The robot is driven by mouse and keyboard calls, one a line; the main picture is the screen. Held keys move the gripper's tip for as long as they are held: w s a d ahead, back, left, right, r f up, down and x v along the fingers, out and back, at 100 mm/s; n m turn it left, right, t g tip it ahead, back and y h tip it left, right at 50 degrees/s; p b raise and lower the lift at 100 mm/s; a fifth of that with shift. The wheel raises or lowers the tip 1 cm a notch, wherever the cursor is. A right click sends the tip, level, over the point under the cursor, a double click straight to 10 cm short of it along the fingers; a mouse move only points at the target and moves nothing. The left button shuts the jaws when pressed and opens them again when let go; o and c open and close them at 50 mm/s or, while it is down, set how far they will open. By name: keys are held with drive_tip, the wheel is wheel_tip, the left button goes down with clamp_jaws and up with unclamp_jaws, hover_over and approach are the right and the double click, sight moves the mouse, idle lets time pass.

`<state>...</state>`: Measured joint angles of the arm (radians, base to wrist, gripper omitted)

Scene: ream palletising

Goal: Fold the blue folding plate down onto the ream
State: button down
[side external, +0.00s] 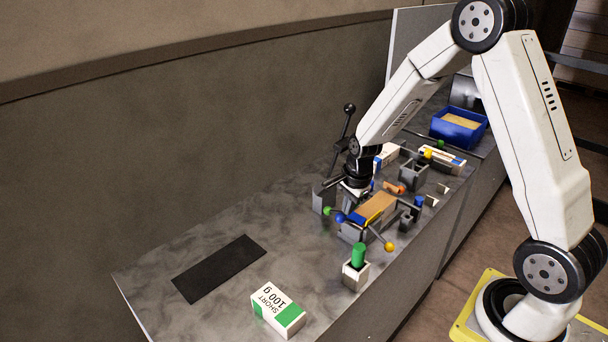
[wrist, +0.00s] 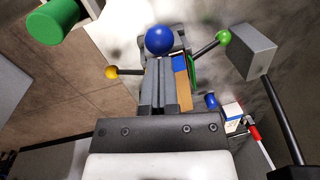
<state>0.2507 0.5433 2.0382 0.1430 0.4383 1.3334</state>
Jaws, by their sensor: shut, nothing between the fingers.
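My gripper (side external: 355,192) points down at the workstation in the side view. In the wrist view its two grey fingers (wrist: 167,62) lie together with nothing between them. A tan block (side external: 379,206), which looks like the ream, lies in a grey fixture just right of my gripper. A blue ball knob (side external: 340,218) is at the fixture's near left; in the wrist view the blue ball (wrist: 159,40) appears just beyond my fingertips. Contact cannot be told. A blue patch (wrist: 180,62) beside the tan surface may be the folding plate; its angle is unclear and my gripper partly hides it.
A green knob (side external: 327,210) and a yellow knob (side external: 389,247) stick out around the fixture. A green cylinder (side external: 358,256) stands in a white holder. A SHORT 100 g carton (side external: 279,308) and a black mat (side external: 218,268) lie on the open left bench. A blue bin (side external: 459,128) stands behind.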

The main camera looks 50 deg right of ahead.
drive_tip(key=shift+a+f+h, duration=0.35)
drive_tip(key=shift+a+h, duration=0.15)
drive_tip(key=shift+h, duration=0.15)
drive_tip(key=shift+a+f+h, duration=0.3)
drive_tip(key=shift+a+h, duration=0.2)
drive_tip(key=shift+h, duration=0.15)
drive_tip(key=shift+a+f, duration=0.55)
drive_tip(key=shift+f, duration=0.75)
drive_tip(key=shift+a+f, duration=0.6)
drive_tip(key=shift+f, duration=0.75)
drive_tip(key=shift+a+f, duration=0.55)
drive_tip(key=shift+f, duration=0.75)
drive_tip(key=shift+v, duration=1.1)
drive_tip(key=s+a+r, duration=0.1)
drive_tip(key=a+r, duration=0.5)
drive_tip(key=a, duration=0.3)
drive_tip(key=shift+s+a, duration=0.25)
drive_tip(key=shift+s, duration=0.15)
